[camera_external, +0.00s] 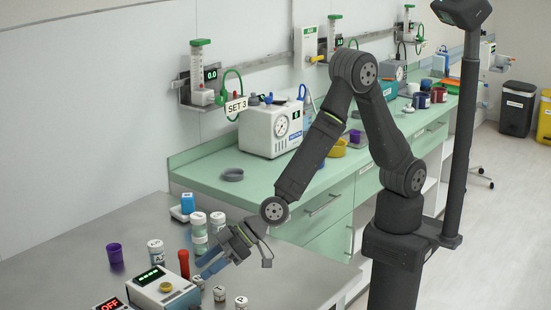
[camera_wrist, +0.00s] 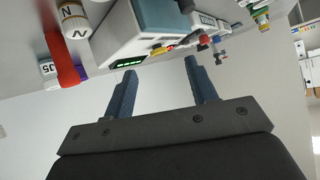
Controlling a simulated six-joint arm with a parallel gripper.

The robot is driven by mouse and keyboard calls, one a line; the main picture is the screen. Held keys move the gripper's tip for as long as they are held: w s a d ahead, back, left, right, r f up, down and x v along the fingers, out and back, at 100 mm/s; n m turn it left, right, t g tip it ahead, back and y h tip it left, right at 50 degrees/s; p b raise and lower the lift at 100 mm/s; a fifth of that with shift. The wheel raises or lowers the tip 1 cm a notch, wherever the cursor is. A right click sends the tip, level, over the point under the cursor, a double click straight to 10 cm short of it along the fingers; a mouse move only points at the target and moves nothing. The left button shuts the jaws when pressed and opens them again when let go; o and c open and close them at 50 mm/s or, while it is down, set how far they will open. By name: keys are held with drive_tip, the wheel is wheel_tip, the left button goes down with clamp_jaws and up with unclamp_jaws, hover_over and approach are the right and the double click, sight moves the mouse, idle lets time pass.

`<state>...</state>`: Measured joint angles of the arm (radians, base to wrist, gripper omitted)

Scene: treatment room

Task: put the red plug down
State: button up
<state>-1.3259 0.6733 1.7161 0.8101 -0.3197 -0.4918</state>
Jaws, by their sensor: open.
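A red plug-like piece (camera_external: 183,264) stands upright on the grey metal table, just behind a white box with a green display (camera_external: 150,285). In the wrist view the red piece (camera_wrist: 62,60) is at the upper left, with its wider end towards the bottom of the picture. My gripper (camera_external: 208,268) is low over the table, to the right of the red piece and apart from it. In the wrist view my gripper (camera_wrist: 160,66) has its two blue-grey fingers spread with nothing between them. The foot of the red piece is partly hidden.
Labelled bottles (camera_external: 156,252) and small jars stand close around the box. A purple cup (camera_external: 115,252) is at the left, and a blue-and-white device (camera_external: 183,208) is behind. A green counter (camera_external: 215,176) with equipment runs along the wall.

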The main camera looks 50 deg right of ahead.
sight(184, 264)
drive_tip(key=w+d+m+t+h, duration=0.2)
drive_tip(key=d+m+t, duration=0.3)
drive_tip(key=d, duration=0.7)
drive_tip(key=shift+n+t, duration=0.4)
drive_tip(key=shift+n, duration=0.3)
drive_tip(key=x, duration=1.6)
drive_tip(key=shift+w+a, duration=0.15)
drive_tip(key=shift+w, duration=0.25)
drive_tip(key=c, duration=1.1)
clamp_jaws()
